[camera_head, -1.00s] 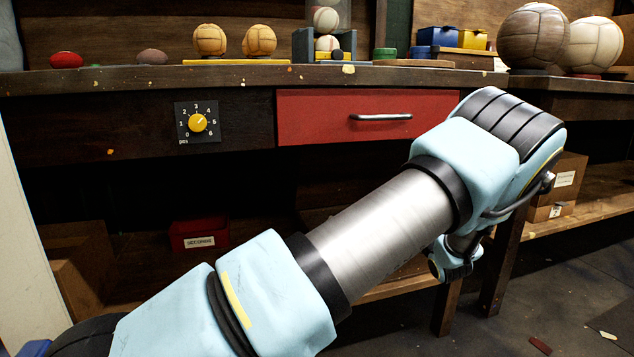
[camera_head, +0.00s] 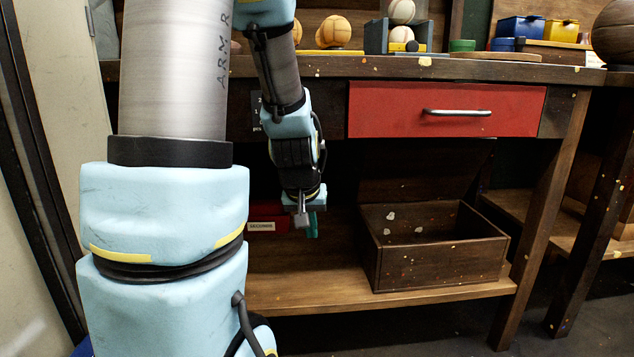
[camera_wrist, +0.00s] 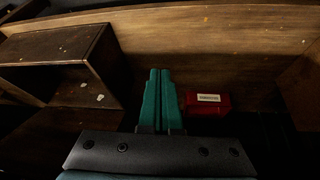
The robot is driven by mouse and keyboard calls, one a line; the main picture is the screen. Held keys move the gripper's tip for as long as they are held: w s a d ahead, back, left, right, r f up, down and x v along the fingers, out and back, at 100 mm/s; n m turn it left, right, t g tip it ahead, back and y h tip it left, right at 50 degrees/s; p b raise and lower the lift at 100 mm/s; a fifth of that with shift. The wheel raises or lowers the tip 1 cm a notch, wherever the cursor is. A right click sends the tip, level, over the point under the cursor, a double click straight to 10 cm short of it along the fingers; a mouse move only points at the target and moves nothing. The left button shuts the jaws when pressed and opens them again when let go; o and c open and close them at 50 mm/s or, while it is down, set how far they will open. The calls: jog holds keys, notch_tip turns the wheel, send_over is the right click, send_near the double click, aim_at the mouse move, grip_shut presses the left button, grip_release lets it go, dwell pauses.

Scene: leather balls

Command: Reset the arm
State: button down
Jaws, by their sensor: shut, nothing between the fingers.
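My arm rises at the left of the head view and bends down to my gripper (camera_head: 308,222), which hangs in front of the workbench, below the bench top and above the lower shelf. In the wrist view my gripper (camera_wrist: 160,98) shows two green fingers side by side, shut with nothing between them. The fingers point toward the lower shelf space. They are apart from the red box (camera_wrist: 207,101), which is beside them to the right in the wrist view. In the head view my gripper partly hides this red labelled box (camera_head: 262,225).
An open wooden crate (camera_head: 432,243) stands on the lower shelf (camera_head: 390,302). The red drawer (camera_head: 445,109) is shut. Balls, a grey holder (camera_head: 396,36) and small blue and yellow boxes stand on the bench top (camera_head: 385,68). A bench leg (camera_head: 540,220) is at the right.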

jog(key=s+a+g+y, duration=0.1)
jog(key=s+a+g, duration=0.1)
jog(key=s+a, duration=0.55)
notch_tip(320, 180, up, 42)
jog(key=s+d+g+p, duration=0.1)
jog(key=s+d+p, duration=0.1)
jog(key=p, duration=4.1)
jog(key=shift+s+r+p, duration=0.2)
jog(key=shift+s+p, duration=0.1)
jog(key=shift+s, duration=0.05)
